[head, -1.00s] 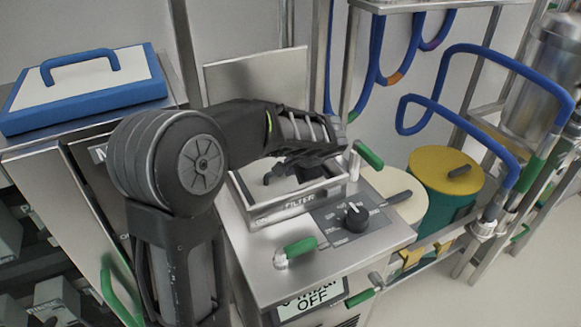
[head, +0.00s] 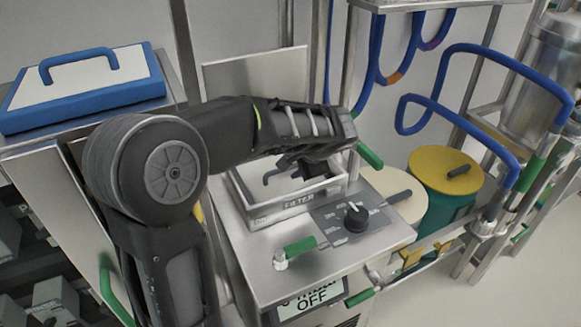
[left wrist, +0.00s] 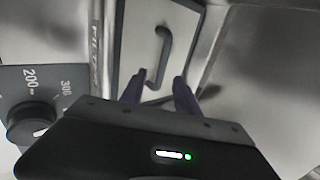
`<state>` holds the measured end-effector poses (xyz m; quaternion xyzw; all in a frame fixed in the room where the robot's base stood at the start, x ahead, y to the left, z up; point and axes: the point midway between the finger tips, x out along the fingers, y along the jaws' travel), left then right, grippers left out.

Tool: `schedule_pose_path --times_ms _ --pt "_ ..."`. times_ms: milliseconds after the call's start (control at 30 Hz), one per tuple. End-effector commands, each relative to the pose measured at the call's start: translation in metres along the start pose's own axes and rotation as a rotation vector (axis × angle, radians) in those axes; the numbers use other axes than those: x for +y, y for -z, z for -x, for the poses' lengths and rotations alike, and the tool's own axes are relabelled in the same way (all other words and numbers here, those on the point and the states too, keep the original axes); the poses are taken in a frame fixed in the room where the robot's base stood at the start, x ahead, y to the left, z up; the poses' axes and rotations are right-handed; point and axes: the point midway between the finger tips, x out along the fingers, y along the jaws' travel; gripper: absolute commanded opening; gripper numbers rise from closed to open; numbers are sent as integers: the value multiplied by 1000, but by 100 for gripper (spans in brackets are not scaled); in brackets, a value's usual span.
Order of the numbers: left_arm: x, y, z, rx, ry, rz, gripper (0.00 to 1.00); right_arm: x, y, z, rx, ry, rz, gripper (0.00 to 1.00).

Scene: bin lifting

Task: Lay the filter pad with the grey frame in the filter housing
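The filter housing (head: 293,207), a steel box marked FILTER, stands on the machine top. A pale pad with a grey handle and grey frame (left wrist: 136,44) lies inside it in the left wrist view. The pad (head: 264,190) is partly hidden by my left arm in the head view. My left gripper (head: 313,170) is above the housing. My right gripper is not in view.
A blue-framed pad (head: 85,100) with a blue handle lies on a cabinet at left. A raised steel panel (head: 255,80) stands behind the housing. A knob (head: 356,216) and green-handled levers (head: 300,246) are in front. A yellow-lidded green drum (head: 445,180) and blue hoses stand at right.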

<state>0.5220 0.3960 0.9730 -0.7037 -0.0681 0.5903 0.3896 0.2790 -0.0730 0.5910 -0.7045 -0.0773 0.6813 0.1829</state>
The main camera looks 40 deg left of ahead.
Motion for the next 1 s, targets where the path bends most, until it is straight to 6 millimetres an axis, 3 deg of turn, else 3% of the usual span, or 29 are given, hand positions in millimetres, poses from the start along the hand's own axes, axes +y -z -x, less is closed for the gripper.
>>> schedule_pose_path --times_ms 100,300,1000 --pt "0 1 21 4 1 0 38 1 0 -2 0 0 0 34" --pt "0 0 39 2 1 -1 38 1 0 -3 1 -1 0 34" --pt "0 0 39 0 1 -1 38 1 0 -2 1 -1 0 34"
